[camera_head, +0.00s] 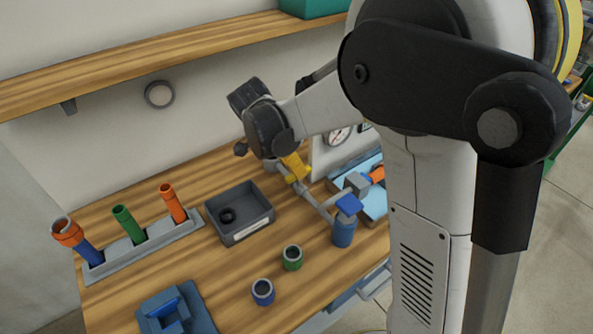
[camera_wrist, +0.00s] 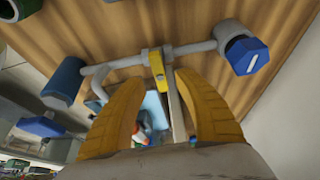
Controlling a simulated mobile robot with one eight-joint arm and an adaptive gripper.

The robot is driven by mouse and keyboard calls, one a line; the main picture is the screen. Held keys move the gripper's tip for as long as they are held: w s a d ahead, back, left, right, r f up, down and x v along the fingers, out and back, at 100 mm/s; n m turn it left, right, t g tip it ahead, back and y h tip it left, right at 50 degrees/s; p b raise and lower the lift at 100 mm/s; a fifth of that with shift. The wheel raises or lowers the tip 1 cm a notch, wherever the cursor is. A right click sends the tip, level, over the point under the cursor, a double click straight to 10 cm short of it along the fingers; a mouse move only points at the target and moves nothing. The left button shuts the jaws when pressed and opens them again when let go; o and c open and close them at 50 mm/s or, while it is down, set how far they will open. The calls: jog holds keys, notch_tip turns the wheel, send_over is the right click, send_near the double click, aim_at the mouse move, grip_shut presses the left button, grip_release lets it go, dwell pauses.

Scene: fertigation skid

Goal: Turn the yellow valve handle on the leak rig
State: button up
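The yellow valve handle (camera_wrist: 157,66) sits on the grey pipe of the leak rig (camera_wrist: 190,48) in the wrist view. It is short and narrow and attached at a collar mid-pipe. My gripper (camera_wrist: 160,84) is open. Its two curved yellow fingers lie to either side of the handle's near end, with a visible gap on both sides. In the head view my gripper (camera_head: 296,167) shows as a yellow patch at the pipe, and I cannot separate the handle from the fingers there. The rig's grey pipe (camera_head: 312,198) runs toward a blue-capped post (camera_head: 344,230).
A dark bin (camera_head: 240,212) holds a black ring. A grey rack (camera_head: 142,250) with coloured tubes stands at left. Green (camera_head: 292,258) and blue (camera_head: 263,292) cups stand in front. A blue tray (camera_head: 372,205) and a gauge panel (camera_head: 332,150) are close to the rig. A wooden shelf (camera_head: 150,62) hangs above.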

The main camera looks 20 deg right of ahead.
jog(key=v, duration=0.9)
jog(key=shift+d+r, duration=0.1)
